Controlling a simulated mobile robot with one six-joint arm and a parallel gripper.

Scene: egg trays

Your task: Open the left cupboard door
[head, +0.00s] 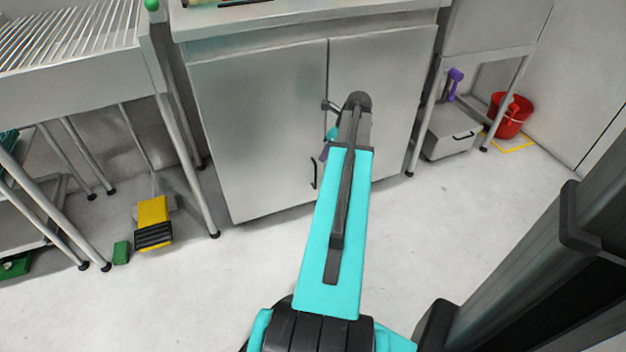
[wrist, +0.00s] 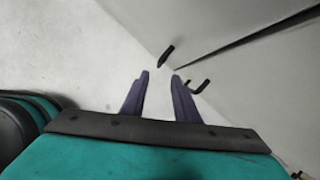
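The left cupboard door (head: 260,135) is a flat grey panel and looks shut, level with the right door (head: 392,85). Its slim black handle (head: 314,174) is low near the middle seam, partly hidden by my gripper. The wrist view shows this dark handle (wrist: 166,56) just beyond the gap between my fingertips, apart from them as far as I can tell. My gripper (wrist: 160,75) is open and empty, with two purple fingers. In the head view my gripper (head: 324,152) is mostly hidden behind my arm.
Another black handle (wrist: 199,87) is close beside the right finger. A metal rack (head: 75,75) stands left of the cupboard, with a yellow-and-black item (head: 153,220) on the floor. A red bucket (head: 510,115) is at right. The floor in front is clear.

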